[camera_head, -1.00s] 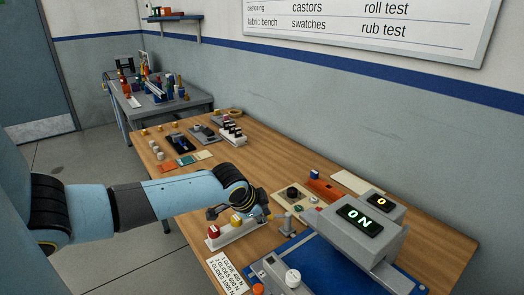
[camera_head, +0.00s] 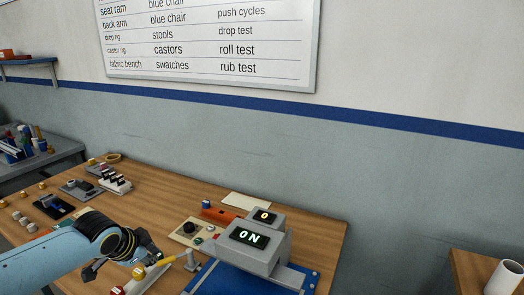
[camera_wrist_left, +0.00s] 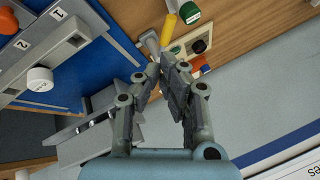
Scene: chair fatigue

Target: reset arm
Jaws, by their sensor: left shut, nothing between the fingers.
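My left gripper (camera_head: 147,258) is at the front of the wooden bench in the head view, beside a yellow-handled lever (camera_head: 162,262) by a grey post (camera_head: 190,261). In the left wrist view its two fingers (camera_wrist_left: 161,72) are shut with nothing between them. The yellow handle (camera_wrist_left: 168,28) shows just beyond the fingertips there; whether they touch cannot be told. A grey box (camera_head: 250,252) with a lit "ON" display stands right of the lever, with a smaller "0" display (camera_head: 264,215) behind it. My right gripper is not in view.
A blue mat (camera_head: 207,276) lies under the grey box. A beige panel with a black knob (camera_head: 189,228) and an orange block (camera_head: 217,216) stand behind the lever. The bench's middle is fairly clear.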

